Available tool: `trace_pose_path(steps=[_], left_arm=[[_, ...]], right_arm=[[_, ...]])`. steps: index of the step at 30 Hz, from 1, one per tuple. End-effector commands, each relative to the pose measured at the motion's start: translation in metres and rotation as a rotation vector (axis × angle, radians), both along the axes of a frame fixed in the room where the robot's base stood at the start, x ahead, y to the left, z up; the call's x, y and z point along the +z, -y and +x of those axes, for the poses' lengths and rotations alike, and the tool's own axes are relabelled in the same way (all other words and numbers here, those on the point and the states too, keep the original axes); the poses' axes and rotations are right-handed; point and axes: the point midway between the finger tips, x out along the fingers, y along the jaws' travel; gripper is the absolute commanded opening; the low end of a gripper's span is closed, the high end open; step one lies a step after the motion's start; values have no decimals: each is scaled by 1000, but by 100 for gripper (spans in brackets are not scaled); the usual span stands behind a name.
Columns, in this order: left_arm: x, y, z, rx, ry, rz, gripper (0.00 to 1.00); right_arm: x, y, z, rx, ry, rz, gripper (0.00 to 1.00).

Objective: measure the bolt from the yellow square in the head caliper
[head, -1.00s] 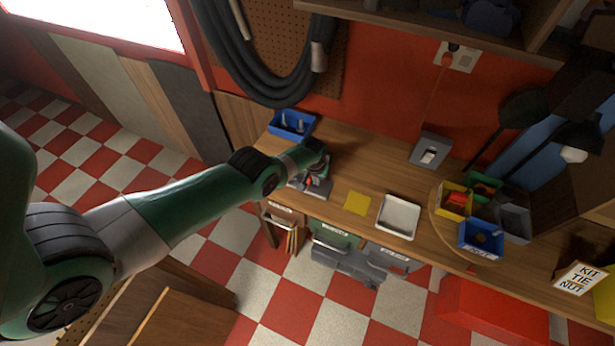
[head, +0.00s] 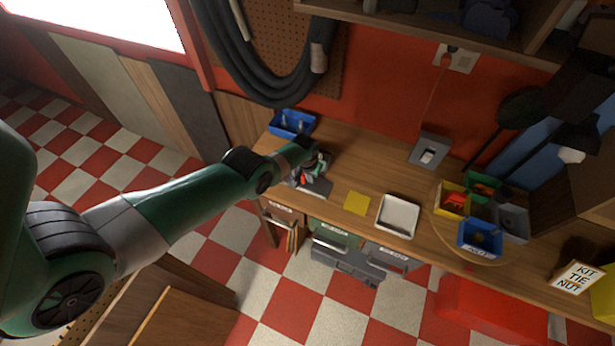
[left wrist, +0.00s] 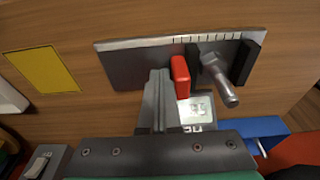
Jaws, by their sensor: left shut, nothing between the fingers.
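The caliper (head: 318,186) is a grey plate on the bench, partly hidden by my left arm in the head view. The left wrist view shows its plate (left wrist: 140,62), with a scale along one edge, a red slider (left wrist: 180,76) and a dark upright jaw (left wrist: 250,62). A grey bolt (left wrist: 224,84) sits between the red slider and the dark jaw. My left gripper (left wrist: 159,82) is shut and empty, right beside the red slider on the side away from the bolt; I cannot tell if they touch. The yellow square (head: 357,203) is bare, and it also shows in the left wrist view (left wrist: 42,80).
A blue bin (head: 291,123) with bolts stands behind the caliper. A white tray (head: 397,216) lies right of the yellow square. A grey box (head: 429,150) stands near the wall. Several coloured bins stand on a round wooden board (head: 440,226). Bench around the yellow square is clear.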

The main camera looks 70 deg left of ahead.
Motion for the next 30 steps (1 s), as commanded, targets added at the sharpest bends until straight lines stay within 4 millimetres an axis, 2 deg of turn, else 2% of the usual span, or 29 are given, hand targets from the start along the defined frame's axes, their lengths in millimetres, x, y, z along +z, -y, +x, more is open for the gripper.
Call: trace_pose_path(steps=[30], left_arm=[[0, -21, -21, 0, 0, 1, 0]], right_arm=[[5, 0, 0, 0, 0, 0, 50]])
